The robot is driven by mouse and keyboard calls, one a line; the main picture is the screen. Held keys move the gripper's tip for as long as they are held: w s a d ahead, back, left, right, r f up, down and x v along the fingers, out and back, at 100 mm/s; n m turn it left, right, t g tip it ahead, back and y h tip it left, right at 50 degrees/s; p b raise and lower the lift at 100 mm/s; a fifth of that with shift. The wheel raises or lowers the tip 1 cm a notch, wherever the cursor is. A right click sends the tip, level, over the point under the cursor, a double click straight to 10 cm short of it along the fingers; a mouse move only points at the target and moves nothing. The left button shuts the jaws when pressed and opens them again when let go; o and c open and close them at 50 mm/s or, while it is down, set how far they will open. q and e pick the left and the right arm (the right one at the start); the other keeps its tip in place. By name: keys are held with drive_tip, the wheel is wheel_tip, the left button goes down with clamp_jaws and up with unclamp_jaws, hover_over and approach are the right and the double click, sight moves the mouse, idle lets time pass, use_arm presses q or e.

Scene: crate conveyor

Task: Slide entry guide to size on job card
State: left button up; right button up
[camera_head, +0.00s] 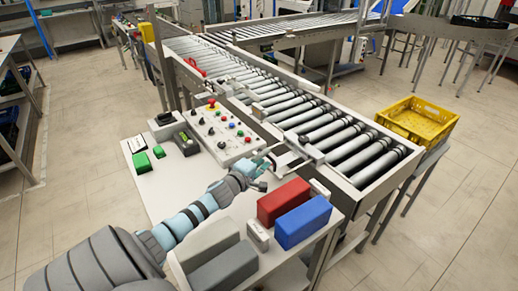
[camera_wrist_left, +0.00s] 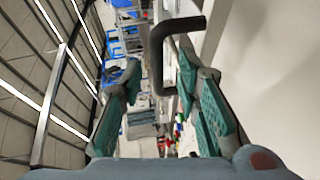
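My left gripper (camera_head: 263,171) is at the near side of the roller conveyor (camera_head: 330,130), between the control panel and the red block. Its teal-padded fingers (camera_wrist_left: 160,100) are spread apart in the left wrist view. A black bent handle (camera_wrist_left: 157,60) stands in the gap between them, with no clear finger contact visible. A pale guide plate (camera_head: 288,162) lies beside the gripper at the conveyor's near edge. A small white card (camera_head: 137,144) lies on the bench; its writing is too small to read. My right gripper is out of view.
The bench holds a control panel (camera_head: 222,132) with a red button, green blocks (camera_head: 142,162), a red block (camera_head: 283,201), a blue block (camera_head: 302,222) and grey blocks (camera_head: 222,268). A yellow crate (camera_head: 440,112) stands beyond the conveyor. The near rollers are empty.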

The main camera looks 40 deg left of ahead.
use_arm(q)
drive_tip(key=v, duration=0.7)
drive_tip(key=shift+a, duration=0.2)
drive_tip(key=shift+w, duration=0.1)
